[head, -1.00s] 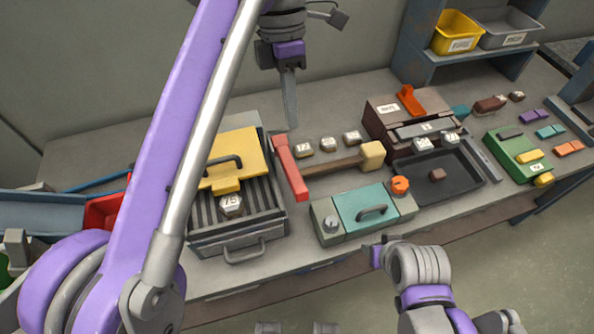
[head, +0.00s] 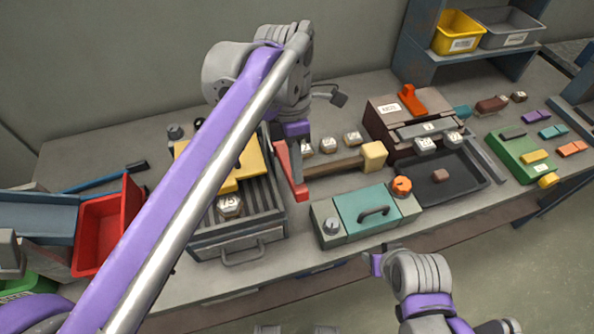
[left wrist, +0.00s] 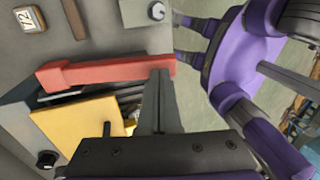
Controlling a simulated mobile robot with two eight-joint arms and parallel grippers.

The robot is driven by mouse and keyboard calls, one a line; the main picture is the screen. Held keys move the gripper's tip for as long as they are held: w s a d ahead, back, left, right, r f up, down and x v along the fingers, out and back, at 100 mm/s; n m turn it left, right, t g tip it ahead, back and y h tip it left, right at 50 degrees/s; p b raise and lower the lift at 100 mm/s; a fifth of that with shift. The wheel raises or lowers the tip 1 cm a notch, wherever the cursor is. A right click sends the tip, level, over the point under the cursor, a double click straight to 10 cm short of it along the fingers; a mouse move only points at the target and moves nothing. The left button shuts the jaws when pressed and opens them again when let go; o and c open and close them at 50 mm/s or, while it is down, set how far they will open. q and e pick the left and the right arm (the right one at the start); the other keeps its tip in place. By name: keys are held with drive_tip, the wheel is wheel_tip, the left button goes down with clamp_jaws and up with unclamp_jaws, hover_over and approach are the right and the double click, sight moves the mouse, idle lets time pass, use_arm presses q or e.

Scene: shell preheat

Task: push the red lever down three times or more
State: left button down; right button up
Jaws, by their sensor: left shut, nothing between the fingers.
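The red lever (head: 282,160) is a long flat bar along the right side of the grey ribbed box with the yellow lid. My left gripper (head: 301,183) is shut and empty, pointing down at the near end of the lever. In the left wrist view the red lever (left wrist: 100,70) runs across the picture, and the shut fingertips (left wrist: 160,75) overlap its end; I cannot tell whether they touch it. My right gripper (head: 376,262) is low in front of the bench, its jaws too unclear to read.
The grey box (head: 240,243) has a yellow lid (head: 250,160). A teal-lidded box (head: 365,208) with an orange knob stands to its right. A wooden-handled mallet (head: 372,155) lies behind. A brown box (head: 385,110) carries an orange-red lever. A red bin (head: 95,235) is at left.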

sight(301, 200)
use_arm(q)
drive_tip(key=shift+s+f, duration=0.1)
drive_tip(key=shift+f, duration=0.35)
drive_tip(key=shift+s+d+f, duration=0.15)
drive_tip(key=shift+f, duration=0.1)
drive_tip(key=f+t, duration=0.1)
drive_tip(key=f, duration=0.1)
drive_tip(key=s+f+t+y, duration=0.1)
drive_tip(key=f, duration=0.1)
drive_tip(key=s+f+t, duration=0.1)
drive_tip(key=f, duration=0.2)
drive_tip(key=shift+s+d+f+t+b, duration=0.1)
drive_tip(key=shift+s+d+t+b, duration=0.05)
drive_tip(key=shift+d+t+b, duration=0.2)
drive_tip(key=shift+a, duration=0.1)
